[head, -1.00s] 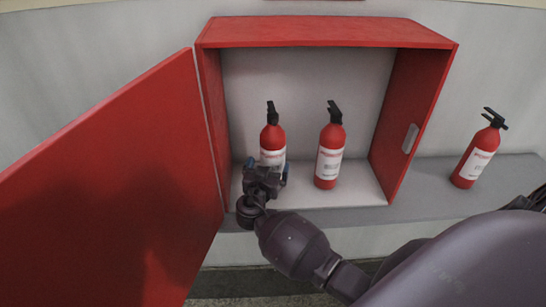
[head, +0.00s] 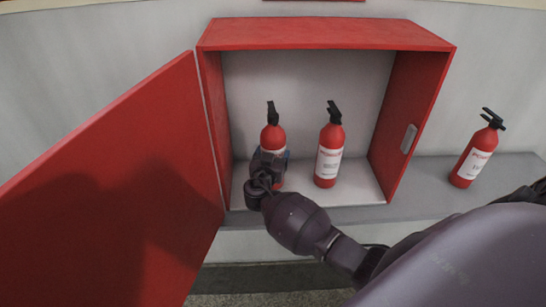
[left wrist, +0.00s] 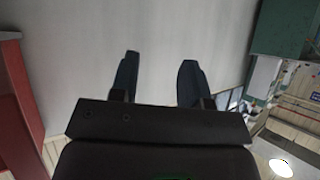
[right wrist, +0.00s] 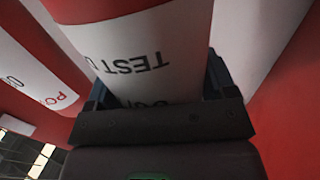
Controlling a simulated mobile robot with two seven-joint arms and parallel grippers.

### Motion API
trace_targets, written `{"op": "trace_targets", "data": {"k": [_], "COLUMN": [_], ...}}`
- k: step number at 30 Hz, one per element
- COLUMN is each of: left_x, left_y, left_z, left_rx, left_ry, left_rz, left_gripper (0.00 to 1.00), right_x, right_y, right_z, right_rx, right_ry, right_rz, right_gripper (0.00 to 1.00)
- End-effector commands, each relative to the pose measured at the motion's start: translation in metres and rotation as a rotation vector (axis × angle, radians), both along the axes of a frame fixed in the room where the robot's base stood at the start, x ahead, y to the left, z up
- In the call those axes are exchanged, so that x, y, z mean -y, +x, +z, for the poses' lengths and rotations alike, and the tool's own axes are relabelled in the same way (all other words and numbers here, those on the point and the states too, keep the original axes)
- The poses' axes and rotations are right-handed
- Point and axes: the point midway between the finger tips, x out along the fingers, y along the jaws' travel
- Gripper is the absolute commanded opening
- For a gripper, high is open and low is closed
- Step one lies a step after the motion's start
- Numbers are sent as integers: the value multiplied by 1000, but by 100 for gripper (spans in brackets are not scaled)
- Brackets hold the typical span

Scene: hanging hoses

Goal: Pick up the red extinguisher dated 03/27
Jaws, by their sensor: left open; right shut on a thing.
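Two red extinguishers stand upright in the open red cabinet (head: 325,35), a left one (head: 272,137) and a right one (head: 328,155). A third red extinguisher (head: 475,155) stands outside on the ledge at right. My right gripper (head: 270,165) is shut on the left cabinet extinguisher and hides its lower part. In the right wrist view, the fingers flank its white label (right wrist: 150,50), which shows "TEST" upside down; the date is cut off. The other labels are too small to read dates. My left gripper (left wrist: 160,62) is open and empty before a pale wall, outside the head view.
The cabinet door (head: 110,185) stands wide open at left. The cabinet's right wall (head: 408,120) stands between the right cabinet extinguisher and the outside one. The grey ledge (head: 415,190) runs below, with free room between cabinet and outside extinguisher.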

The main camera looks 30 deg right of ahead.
Motion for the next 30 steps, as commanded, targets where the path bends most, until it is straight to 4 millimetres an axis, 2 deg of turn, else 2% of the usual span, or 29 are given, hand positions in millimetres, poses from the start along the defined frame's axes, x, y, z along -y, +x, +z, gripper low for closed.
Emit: {"op": "trace_targets", "data": {"k": [1,6,9,19,23,30], "left_x": [0,0,0,0,0,0], "left_y": [-1,-1,-1,1,3,4], "left_z": [0,-1,-1,2,3,4], "left_rx": [-2,-3,-2,3,7,10], "left_ry": [0,1,1,1,0,1], "left_rz": [0,1,1,-1,-2,-3], "left_gripper": [43,43,43,43,43,43], "right_x": [0,0,0,0,0,-1], "right_y": [0,0,1,1,1,1], "right_z": [0,0,3,9,25,64], "right_rx": [0,0,6,7,10,11], "right_ry": [0,0,-2,-2,-1,0], "right_rz": [0,-1,0,0,0,1], "right_gripper": [48,22,11,11,10,10]}}
